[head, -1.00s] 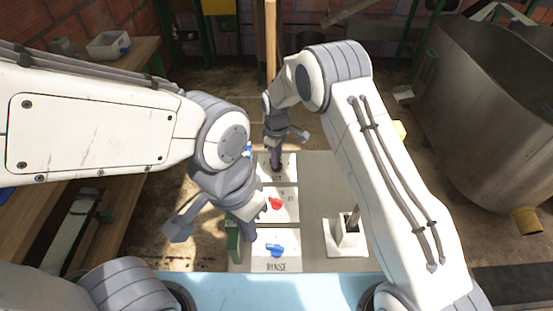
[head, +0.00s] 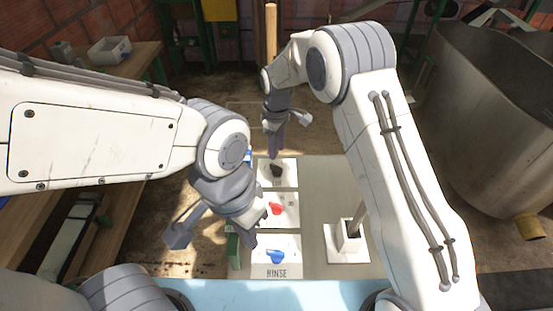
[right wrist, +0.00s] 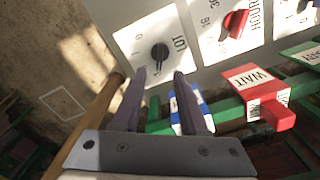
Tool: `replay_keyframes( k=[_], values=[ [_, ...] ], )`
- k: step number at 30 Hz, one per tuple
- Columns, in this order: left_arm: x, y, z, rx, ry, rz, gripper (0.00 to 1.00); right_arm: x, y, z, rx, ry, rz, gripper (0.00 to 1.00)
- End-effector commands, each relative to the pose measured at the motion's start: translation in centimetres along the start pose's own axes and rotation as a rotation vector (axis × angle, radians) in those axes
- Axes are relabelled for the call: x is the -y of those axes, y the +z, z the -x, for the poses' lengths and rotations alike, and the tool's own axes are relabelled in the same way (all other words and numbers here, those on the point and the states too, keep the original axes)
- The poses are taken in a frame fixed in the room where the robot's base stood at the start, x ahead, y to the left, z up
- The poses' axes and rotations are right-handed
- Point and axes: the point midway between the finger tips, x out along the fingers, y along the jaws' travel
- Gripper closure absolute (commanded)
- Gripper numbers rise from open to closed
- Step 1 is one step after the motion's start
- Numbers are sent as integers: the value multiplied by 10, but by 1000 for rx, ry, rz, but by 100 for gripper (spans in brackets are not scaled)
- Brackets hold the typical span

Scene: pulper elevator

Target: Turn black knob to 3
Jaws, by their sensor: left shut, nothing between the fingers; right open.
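The black knob (head: 277,170) sits on the farthest white plate of the grey panel. In the right wrist view the black knob (right wrist: 159,52) is on a plate marked LOT; its dial numbers are too small to read surely, so I cannot tell its setting. My right gripper (head: 275,148) is open and empty, above and apart from the knob. In the wrist view the fingertips of this gripper (right wrist: 160,72) stand to either side, just below the knob. My left gripper (head: 249,240) is shut and empty beside the panel's left edge, near the red and blue knobs.
A red knob (head: 276,209) and a blue knob (head: 274,256), marked RINSE, sit nearer on the panel. A lever in a white base (head: 348,240) stands at right. Red WAIT tag (right wrist: 252,80) and blue tag (right wrist: 186,107) hang along a green rail. A metal tank (head: 490,120) is far right.

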Motion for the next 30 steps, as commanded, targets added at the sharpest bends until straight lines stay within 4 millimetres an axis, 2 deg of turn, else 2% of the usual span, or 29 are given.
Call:
replay_keyframes(
  k=[3,7,23,26,29,30],
  values=[
    [0,0,-2,0,0,0,100,0,-1,18,-2,2,1,57],
    [0,0,-2,0,0,0,100,0,0,28,-1,1,1,57],
    [0,0,-2,0,0,0,100,1,0,31,0,0,0,57],
    [0,0,0,0,0,0,100,10,1,42,-5,1,-10,57],
    [0,0,2,0,0,0,100,35,8,68,-14,-1,-42,57],
    [0,0,4,0,0,0,100,50,13,81,-19,-2,-61,57]
  ],
)
